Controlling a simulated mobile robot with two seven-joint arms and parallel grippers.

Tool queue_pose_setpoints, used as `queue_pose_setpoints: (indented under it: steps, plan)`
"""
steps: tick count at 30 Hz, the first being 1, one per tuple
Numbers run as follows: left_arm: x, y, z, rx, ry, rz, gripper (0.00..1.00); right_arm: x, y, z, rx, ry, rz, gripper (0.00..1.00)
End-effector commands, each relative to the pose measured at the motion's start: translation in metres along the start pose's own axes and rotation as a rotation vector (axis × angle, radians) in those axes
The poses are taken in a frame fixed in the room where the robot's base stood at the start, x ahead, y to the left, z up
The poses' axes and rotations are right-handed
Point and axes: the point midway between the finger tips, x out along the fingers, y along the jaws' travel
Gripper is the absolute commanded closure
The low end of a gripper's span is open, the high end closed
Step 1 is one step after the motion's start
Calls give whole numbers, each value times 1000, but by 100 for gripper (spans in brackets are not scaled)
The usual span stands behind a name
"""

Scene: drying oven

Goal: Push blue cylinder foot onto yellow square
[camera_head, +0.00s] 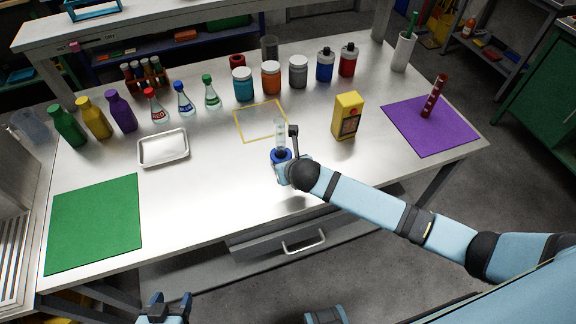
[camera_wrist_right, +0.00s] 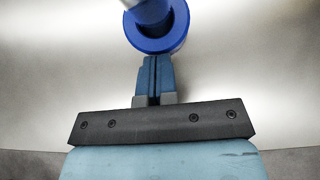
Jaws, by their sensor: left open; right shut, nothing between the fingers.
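A clear cylinder (camera_head: 280,132) with a blue foot (camera_head: 281,155) stands near the middle of the metal table. The yellow square (camera_head: 255,106) is an outline on the table, just behind the cylinder in the head view. My right gripper is at the near side of the blue foot; the arm partly hides it in the head view. In the right wrist view its fingers (camera_wrist_right: 154,75) are shut and empty, their tips at the blue foot (camera_wrist_right: 176,42); I cannot tell whether they touch. My left gripper (camera_head: 166,307) is open and empty, off the table's front edge.
A yellow box (camera_head: 347,115) stands right of the square. Several jars, such as an orange-labelled one (camera_head: 271,77), line up behind it. A white tray (camera_head: 163,148) lies left. A green mat (camera_head: 95,222) and purple mat (camera_head: 432,127) flank the table. The table's near middle is clear.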

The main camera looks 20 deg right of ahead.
Motion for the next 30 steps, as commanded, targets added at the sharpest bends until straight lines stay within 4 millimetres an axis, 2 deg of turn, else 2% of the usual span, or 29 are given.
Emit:
queue_pose_setpoints:
  steps: [5,10,20,27,30]
  plan:
    - [0,0,-1,0,0,0,38,0,0,1,0,0,0,100]
    - [-6,1,-9,0,0,1,38,14,0,20,-3,-3,-3,100]
    - [-12,1,-20,-1,6,1,38,77,0,80,-1,-3,-3,100]
    - [-5,1,-8,-1,4,1,38,123,-1,120,-1,-2,-3,100]
    - [-2,1,-2,-1,0,1,38,135,0,132,0,-1,-2,100]
